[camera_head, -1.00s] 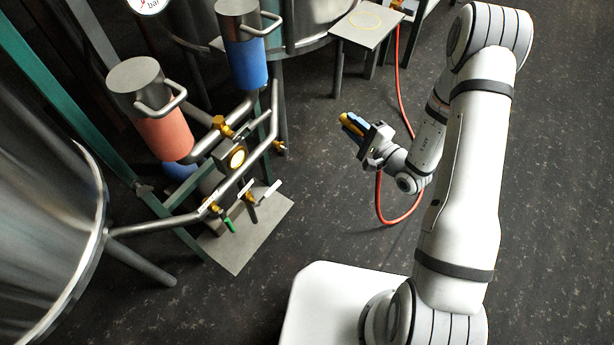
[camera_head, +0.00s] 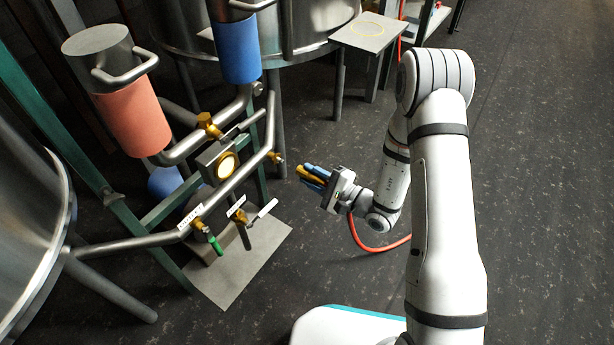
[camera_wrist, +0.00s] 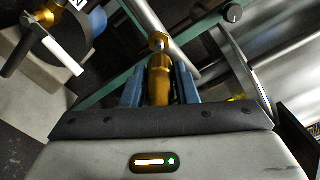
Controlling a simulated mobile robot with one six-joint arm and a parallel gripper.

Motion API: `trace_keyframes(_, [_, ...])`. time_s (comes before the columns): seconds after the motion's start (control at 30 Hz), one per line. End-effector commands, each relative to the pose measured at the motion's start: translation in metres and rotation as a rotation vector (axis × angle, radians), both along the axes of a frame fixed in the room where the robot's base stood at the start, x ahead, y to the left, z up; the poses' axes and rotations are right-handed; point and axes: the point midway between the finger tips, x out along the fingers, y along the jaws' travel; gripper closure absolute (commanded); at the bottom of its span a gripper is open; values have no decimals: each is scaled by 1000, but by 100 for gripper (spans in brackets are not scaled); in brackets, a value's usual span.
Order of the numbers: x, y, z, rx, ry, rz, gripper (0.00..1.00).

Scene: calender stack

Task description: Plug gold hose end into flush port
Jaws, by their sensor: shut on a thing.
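My gripper (camera_head: 316,178) is shut on the gold hose end (camera_head: 304,173), held between its blue fingers. The red hose (camera_head: 368,246) trails down and right from behind the gripper. A small gold fitting (camera_head: 277,158) sticks out at the right end of the pipework, apparently the flush port. The hose end is to its right and slightly lower, with a visible gap. In the wrist view the gold hose end (camera_wrist: 160,82) stands between the blue fingers, pointing up the picture. A gold tip (camera_wrist: 158,42) shows just beyond; whether it is the port I cannot tell.
Pipework carries a round lit sight glass (camera_head: 227,165), a green-handled valve (camera_head: 215,245) and a white-handled valve (camera_head: 262,212). Red (camera_head: 135,122) and blue (camera_head: 234,52) cylinders stand above. A small table (camera_head: 370,32) is at the back. Floor right of the pipework is open.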

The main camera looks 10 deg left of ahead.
Motion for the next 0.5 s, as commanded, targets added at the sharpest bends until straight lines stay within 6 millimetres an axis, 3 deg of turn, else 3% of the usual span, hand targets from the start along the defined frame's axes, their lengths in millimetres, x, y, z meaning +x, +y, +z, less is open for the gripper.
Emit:
trace_keyframes(0.2, [-1,-1,-1,0,-1,-1,100])
trace_keyframes(0.5, [7,20,0,0,-3,2,100])
